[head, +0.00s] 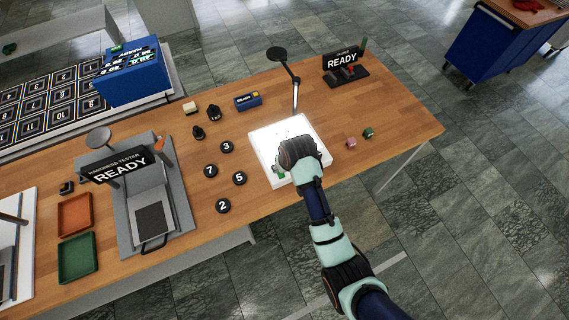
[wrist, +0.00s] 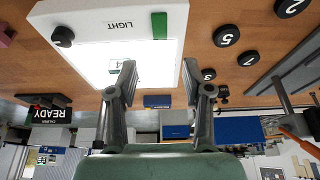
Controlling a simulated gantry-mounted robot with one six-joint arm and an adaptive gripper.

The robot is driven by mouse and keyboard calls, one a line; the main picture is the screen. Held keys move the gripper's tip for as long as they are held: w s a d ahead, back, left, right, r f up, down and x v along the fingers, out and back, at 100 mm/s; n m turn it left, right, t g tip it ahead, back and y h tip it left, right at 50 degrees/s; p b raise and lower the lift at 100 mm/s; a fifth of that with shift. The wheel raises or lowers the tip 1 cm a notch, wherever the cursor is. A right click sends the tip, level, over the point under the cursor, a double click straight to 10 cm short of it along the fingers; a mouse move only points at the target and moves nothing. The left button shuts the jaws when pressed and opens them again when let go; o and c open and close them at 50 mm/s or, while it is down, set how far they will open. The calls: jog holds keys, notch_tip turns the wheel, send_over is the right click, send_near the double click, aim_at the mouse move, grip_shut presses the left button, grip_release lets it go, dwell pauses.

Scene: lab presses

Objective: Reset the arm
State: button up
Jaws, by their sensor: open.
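My arm reaches in from the lower right in the head view, and its end is over the front part of a lit white light pad (head: 283,136). The fingers are mostly hidden under the wrist there. In the wrist view my gripper (wrist: 156,74) is open, its two fingers apart with nothing visible between them. The light pad (wrist: 100,20), marked LIGHT, lies beyond the fingers in that upside-down view. A small dark-outlined mark or piece (wrist: 117,66) shows on its bright surface near the left finger; I cannot tell which.
Numbered black discs (head: 239,178) lie left of the pad. A lamp (head: 277,54) stands behind it, and a caliper display (head: 343,61) at the back right. Pink (head: 351,143) and green (head: 368,133) pieces lie to the right. The hardness tester (head: 150,200) stands left.

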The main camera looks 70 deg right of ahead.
jog(key=shift+v, duration=0.85)
jog(key=w+a+r+n+t, duration=0.2)
jog(key=w+a+r, duration=0.4)
jog(key=w+a, duration=0.25)
jog(key=w+a+r+n+t+y, duration=0.1)
jog(key=a+r+n+t, duration=0.1)
jog(key=a+r, duration=0.5)
jog(key=w+a+r+n+t+y, duration=0.1)
jog(key=a+r+n+t, duration=0.15)
jog(key=a, duration=0.95)
jog(key=w+a+r+n+t, duration=0.1)
jog(key=a+r+n+t, duration=0.15)
jog(key=a+r, duration=0.5)
jog(key=a+r+y+p, duration=0.1)
jog(key=a+r+p, duration=0.2)
jog(key=r+p, duration=0.9)
jog(key=shift+s+a+r+t+p, duration=0.2)
jog(key=shift+s+r+t+p, duration=0.1)
jog(key=shift+s+t+p, duration=0.15)
